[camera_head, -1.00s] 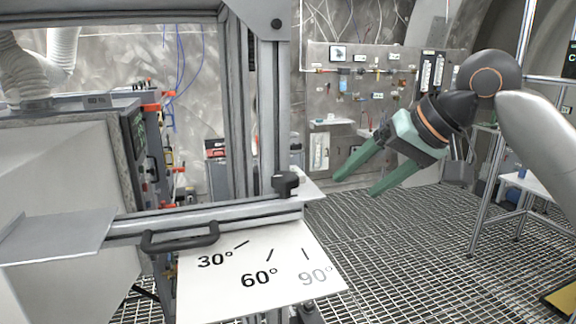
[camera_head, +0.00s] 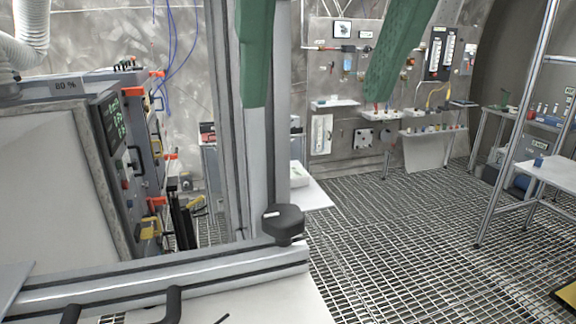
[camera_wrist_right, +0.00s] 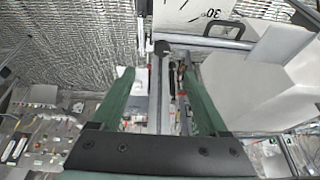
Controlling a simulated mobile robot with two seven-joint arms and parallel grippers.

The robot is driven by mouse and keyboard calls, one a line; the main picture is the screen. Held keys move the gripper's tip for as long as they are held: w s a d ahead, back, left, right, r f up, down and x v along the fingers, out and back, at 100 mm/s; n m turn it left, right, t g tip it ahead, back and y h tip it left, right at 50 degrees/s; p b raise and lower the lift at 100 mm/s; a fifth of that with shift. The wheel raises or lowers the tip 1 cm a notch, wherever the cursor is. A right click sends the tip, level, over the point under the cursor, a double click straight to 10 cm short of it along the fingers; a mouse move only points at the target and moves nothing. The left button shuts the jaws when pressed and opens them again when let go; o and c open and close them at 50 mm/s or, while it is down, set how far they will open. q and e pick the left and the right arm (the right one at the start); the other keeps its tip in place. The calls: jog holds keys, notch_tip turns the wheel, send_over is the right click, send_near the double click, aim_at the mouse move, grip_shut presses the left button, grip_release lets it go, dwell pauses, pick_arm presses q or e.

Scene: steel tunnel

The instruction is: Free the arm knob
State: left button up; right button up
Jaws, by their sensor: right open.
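The black arm knob (camera_head: 284,222) sits on the right end of the grey metal arm (camera_head: 150,284), beside an upright post. It also shows in the right wrist view (camera_wrist_right: 162,47), ahead of the fingertips. My right gripper (camera_head: 316,103) has two green fingers hanging from the top of the head view, spread wide with nothing between them. The fingertips appear above the knob in the picture and apart from it. In the right wrist view the open gripper (camera_wrist_right: 158,72) has the knob roughly in line with its gap. My left gripper is not in view.
A black handle (camera_head: 172,306) is on the arm. A white angle plate (camera_head: 265,305) lies below it. The upright post (camera_head: 255,165) stands behind the knob. A grey cabinet (camera_head: 40,170) is at left. Open grating floor (camera_head: 400,240) lies to the right.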

jog(key=b, duration=0.2)
send_near(285, 217)
jog(key=x, duration=0.6)
jog(key=shift+w+f+b, duration=0.1)
jog(key=shift+f+b, duration=0.2)
jog(key=shift+b, duration=0.1)
jog(key=shift+w+a+f, duration=0.15)
jog(key=shift+w+f, duration=0.15)
jog(key=shift+f, duration=0.35)
jog(key=shift+c, duration=0.2)
grip_shut()
